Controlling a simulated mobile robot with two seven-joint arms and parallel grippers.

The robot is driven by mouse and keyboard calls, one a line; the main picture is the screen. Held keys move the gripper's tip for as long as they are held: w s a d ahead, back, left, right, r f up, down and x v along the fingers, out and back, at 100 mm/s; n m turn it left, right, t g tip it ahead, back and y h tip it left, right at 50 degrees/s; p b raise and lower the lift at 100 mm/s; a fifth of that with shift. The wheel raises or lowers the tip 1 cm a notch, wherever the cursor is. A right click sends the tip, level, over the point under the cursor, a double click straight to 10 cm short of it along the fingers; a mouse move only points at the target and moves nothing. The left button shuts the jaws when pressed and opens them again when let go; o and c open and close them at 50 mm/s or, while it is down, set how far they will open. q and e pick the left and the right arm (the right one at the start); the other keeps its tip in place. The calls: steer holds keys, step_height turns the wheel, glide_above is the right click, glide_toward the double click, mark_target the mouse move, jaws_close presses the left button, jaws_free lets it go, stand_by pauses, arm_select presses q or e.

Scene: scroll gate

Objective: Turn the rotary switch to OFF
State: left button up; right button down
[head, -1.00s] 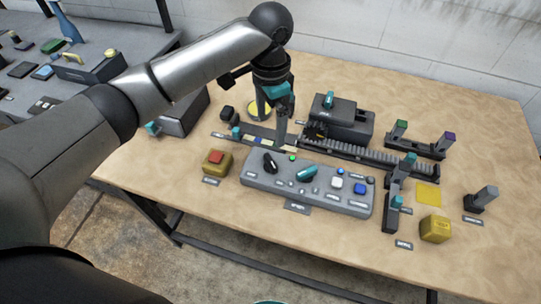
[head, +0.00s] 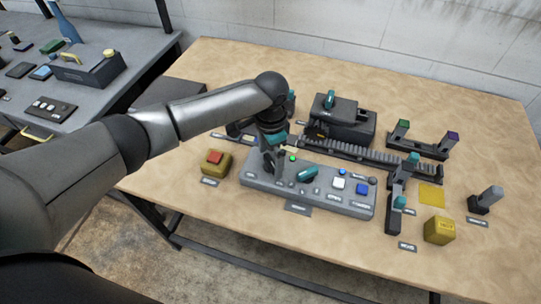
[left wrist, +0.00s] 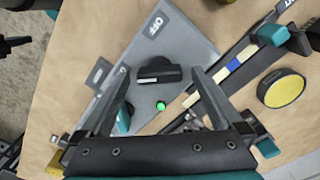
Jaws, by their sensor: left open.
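The grey control panel (head: 325,196) lies on the wooden table. In the left wrist view its black rotary switch knob (left wrist: 160,72) sits between my left gripper's fingertips (left wrist: 158,78), with gaps on both sides. An OFF label (left wrist: 154,27) is on the panel beyond the knob. A lit green lamp (left wrist: 161,106) is on the near side of it. In the head view my left gripper (head: 271,168) is at the panel's left end and mostly hides the knob. The gripper is open. My right gripper is not in view.
A teal handle (head: 308,173), white button (head: 338,183) and blue button (head: 362,188) stand on the panel right of the gripper. A yellow box with a red button (head: 215,162) is to the left. A toothed rail (head: 370,155) lies behind. The table front is clear.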

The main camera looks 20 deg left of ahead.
arm_select(q)
steer(key=shift+c, duration=0.2)
steer(key=c, duration=1.3)
